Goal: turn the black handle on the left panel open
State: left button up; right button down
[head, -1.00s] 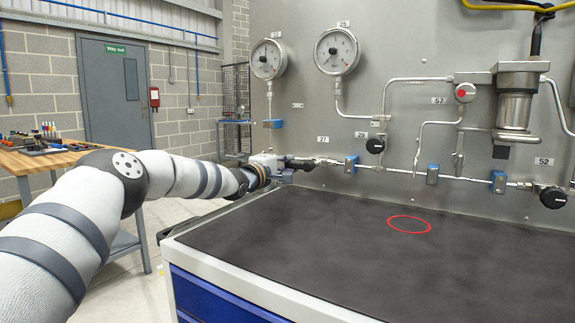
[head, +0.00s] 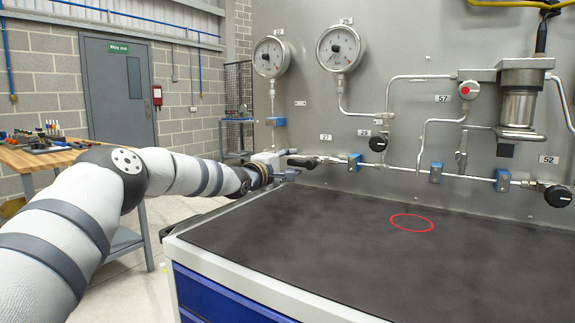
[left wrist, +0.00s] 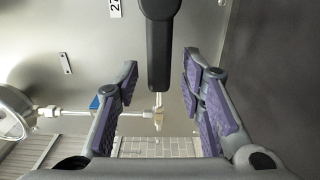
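The black handle (head: 303,161) sits on the pipe at the left end of the panel, below the label 27. In the left wrist view the handle (left wrist: 160,45) is a long black bar coming down from the top edge. My left gripper (head: 287,174) is at the handle's left end in the head view. In the left wrist view the gripper (left wrist: 160,75) is open, with purple-padded fingers on either side of the handle's end. Gaps show on both sides, so it does not grip it. My right gripper is in no view.
Two gauges (head: 339,48) hang above. Another black knob (head: 378,143) and blue pipe blocks (head: 355,162) lie to the right on the panel. The dark bench top (head: 300,220) below is clear apart from a red ring (head: 411,222).

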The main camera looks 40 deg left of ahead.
pick_arm(q)
jog(key=s, duration=0.7)
jog(key=shift+d, duration=0.45)
